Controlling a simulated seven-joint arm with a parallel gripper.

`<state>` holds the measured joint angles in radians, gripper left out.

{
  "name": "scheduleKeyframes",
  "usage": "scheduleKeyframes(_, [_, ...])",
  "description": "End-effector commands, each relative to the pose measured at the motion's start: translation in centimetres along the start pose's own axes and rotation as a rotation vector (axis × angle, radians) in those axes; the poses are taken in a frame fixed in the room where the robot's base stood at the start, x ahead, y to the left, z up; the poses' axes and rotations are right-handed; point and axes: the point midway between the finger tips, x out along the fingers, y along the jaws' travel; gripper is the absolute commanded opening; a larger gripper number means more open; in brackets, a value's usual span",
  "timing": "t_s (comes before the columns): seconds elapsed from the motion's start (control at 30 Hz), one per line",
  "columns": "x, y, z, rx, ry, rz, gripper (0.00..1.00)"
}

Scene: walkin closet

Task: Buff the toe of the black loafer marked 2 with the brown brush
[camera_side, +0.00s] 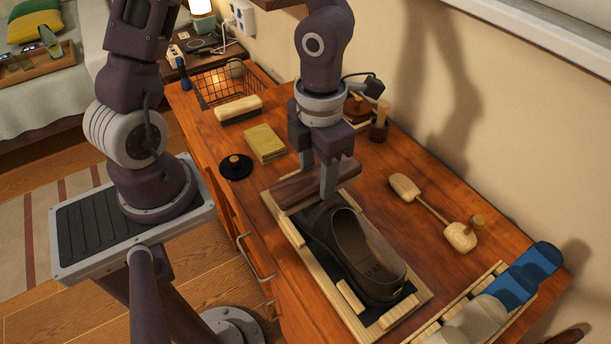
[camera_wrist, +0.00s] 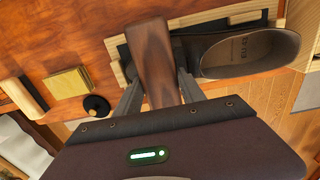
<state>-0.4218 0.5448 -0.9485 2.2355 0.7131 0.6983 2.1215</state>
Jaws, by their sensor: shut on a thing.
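My gripper (camera_side: 328,185) is shut on the brown brush (camera_side: 295,190), a dark wooden block lying crosswise between the fingers. The brush also shows in the wrist view (camera_wrist: 155,55). The black loafer (camera_side: 375,262) lies in a pale wooden frame (camera_side: 420,298), its toe toward the brush and its heel toward the front right. In the wrist view the loafer (camera_wrist: 250,52) is right of the brush. The brush is at the toe end and partly hides it. I cannot tell whether they touch. Lettering shows on the insole, but no clear 2.
Left of the frame are a black round tin (camera_side: 236,166), a folded yellow cloth (camera_side: 265,143) and a pale-topped brush (camera_side: 238,110). A wire basket (camera_side: 233,85) stands behind. A wooden shoe tree (camera_side: 430,210) lies to the right. A crate of rolled items (camera_side: 490,305) is at front right.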

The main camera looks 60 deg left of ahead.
Motion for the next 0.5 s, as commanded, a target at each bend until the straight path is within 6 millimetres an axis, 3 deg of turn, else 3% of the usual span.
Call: scheduleKeyframes(0.5, [0.3,-0.2,4.6,-0.001,-0.002,-0.003,0.0])
